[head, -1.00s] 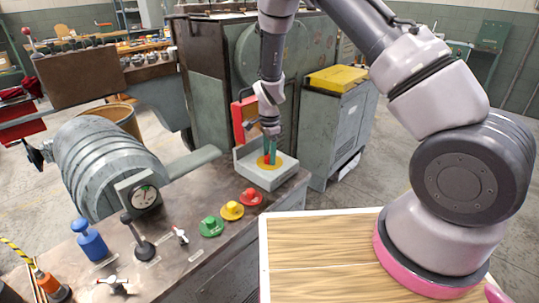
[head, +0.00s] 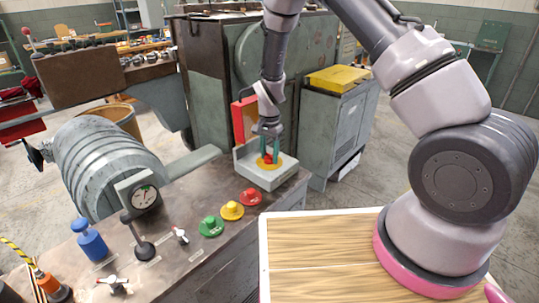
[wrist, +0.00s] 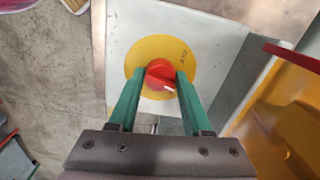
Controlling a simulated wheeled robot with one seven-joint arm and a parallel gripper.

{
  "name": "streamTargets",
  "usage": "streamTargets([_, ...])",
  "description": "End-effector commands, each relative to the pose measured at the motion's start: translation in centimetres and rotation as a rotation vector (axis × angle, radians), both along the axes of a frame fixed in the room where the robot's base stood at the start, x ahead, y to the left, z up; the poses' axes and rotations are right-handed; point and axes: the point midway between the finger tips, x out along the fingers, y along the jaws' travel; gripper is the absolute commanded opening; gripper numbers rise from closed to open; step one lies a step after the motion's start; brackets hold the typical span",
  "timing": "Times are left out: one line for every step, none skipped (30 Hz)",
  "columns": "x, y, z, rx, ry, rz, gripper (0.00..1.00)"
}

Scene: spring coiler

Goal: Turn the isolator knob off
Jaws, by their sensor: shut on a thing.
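The isolator knob is a red rotary knob on a round yellow plate (wrist: 138,62), on top of a light grey box (head: 270,183) at the bench's far right end. In the wrist view the red knob (wrist: 160,76) lies between the two green fingers of my gripper (wrist: 164,78). The fingers press on its opposite sides, and a small white mark shows on it. In the head view my gripper (head: 269,154) points down over the box, shut on the knob. Small dark lettering is on the yellow plate, hard to read.
A raised red lid with a yellow inner side (wrist: 285,125) stands close beside the box. Green, yellow and red buttons (head: 250,197), small levers and a dial gauge (head: 144,197) sit on the bench. A grey cabinet (head: 333,130) stands to the right.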

Motion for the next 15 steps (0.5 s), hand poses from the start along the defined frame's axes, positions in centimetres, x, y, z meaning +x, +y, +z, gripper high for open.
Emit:
streamTargets([0.03, 0.0, 0.03, 0.001, -0.001, 0.045, 0.0])
streamTargets([0.02, 0.01, 0.03, 0.001, -0.001, 0.073, 0.0])
streamTargets([0.02, 0.02, 0.03, 0.001, 0.0, 0.111, 0.0])
streamTargets([0.0, 0.02, 0.03, 0.001, 0.0, 0.14, 0.0])
streamTargets([0.01, 0.02, 0.02, 0.001, 0.0, 0.168, 0.0])
streamTargets([0.02, 0.0, 0.03, 0.001, 0.0, 0.206, 0.0])
streamTargets([0.02, -0.02, 0.03, 0.001, 0.001, 0.234, 0.0])
streamTargets([0.01, 0.0, 0.03, 0.001, 0.001, 0.263, 0.0])
streamTargets([-0.01, 0.03, 0.03, 0.001, 0.0, 0.302, 0.0])
streamTargets([-0.01, 0.03, 0.02, 0.001, 0.0, 0.33, 0.0])
streamTargets([0.0, 0.01, 0.03, 0.001, 0.0, 0.358, 0.0])
streamTargets([0.02, -0.01, 0.03, 0.001, 0.001, 0.396, 0.0])
streamTargets([0.02, -0.03, 0.03, 0.001, 0.001, 0.425, 0.0])
streamTargets([0.01, 0.01, 0.03, 0.001, 0.0, 0.452, 0.0])
streamTargets([-0.01, 0.03, 0.03, 0.001, 0.0, 0.491, 0.0])
